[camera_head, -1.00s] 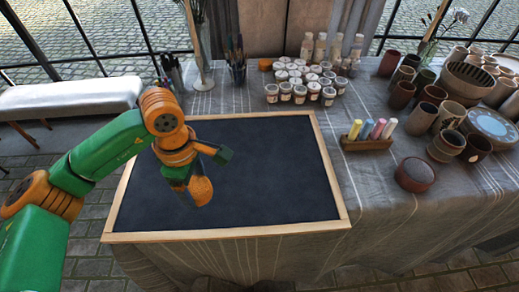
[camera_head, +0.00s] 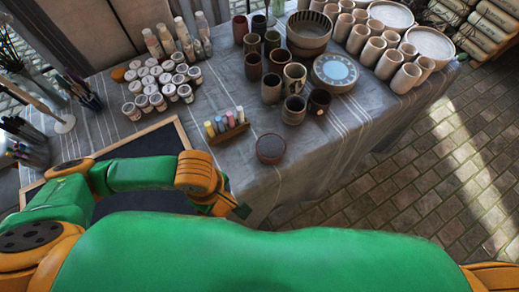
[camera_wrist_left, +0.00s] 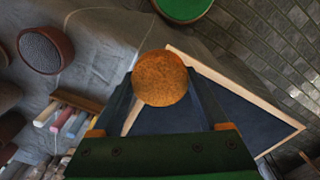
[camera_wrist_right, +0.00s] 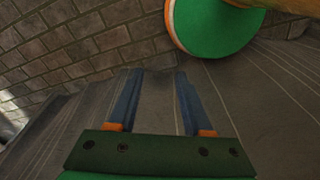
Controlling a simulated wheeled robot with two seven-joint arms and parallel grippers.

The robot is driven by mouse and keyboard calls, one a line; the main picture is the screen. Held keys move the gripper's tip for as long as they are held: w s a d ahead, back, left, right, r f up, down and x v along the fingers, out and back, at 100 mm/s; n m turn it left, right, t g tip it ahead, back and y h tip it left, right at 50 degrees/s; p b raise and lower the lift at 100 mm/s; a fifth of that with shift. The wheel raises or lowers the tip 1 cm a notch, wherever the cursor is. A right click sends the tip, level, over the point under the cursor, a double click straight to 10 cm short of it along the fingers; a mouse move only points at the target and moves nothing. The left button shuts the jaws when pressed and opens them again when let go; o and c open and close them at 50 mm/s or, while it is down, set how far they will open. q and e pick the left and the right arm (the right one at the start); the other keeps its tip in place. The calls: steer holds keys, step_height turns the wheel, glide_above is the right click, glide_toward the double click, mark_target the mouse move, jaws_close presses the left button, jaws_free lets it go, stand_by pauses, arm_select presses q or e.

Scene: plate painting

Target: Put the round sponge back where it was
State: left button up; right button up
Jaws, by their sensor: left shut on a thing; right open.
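The round sponge (camera_wrist_left: 160,78), orange-brown and porous, is held between the fingers of my left gripper (camera_wrist_left: 160,85) in the left wrist view. In the head view my left gripper (camera_head: 240,210) is by the table's front edge, right of the board and below the round dish. Its lower part and the sponge are hidden there behind a green arm. My right gripper (camera_wrist_right: 155,82) is open and empty over grey cloth in the right wrist view; it does not show in the head view.
A round reddish-brown dish (camera_head: 270,150) with a grey inside stands near the front edge; it also shows in the left wrist view (camera_wrist_left: 45,48). A chalk holder (camera_head: 226,133) is left of it. The framed blackboard (camera_head: 150,143), paint jars (camera_head: 157,100) and cups (camera_head: 293,108) surround it.

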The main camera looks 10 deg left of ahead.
arm_select(q)
steer(key=shift+a+f, duration=0.2)
steer(key=shift+f, duration=0.05)
steer(key=w+f+b, duration=0.4)
steer(key=w+b, duration=0.1)
steer(key=w, duration=0.2)
steer(key=b, duration=0.6)
glide_above(233, 171)
steer(key=f, duration=0.5)
steer(key=shift+s+d+f, duration=0.1)
steer(key=shift+s+f, duration=0.2)
step_height(233, 171, down, 3)
steer(key=shift+w+f+b, duration=0.1)
steer(key=shift+f+b, duration=0.1)
steer(key=shift+b, duration=0.85)
steer(key=shift+w+r, duration=0.1)
steer(key=shift+r, duration=0.1)
steer(key=shift+f, duration=0.1)
arm_select(e)
step_height(233, 171, down, 13)
steer(key=a, duration=0.1)
steer(key=shift+s+r, duration=0.2)
steer(key=shift+s, duration=0.05)
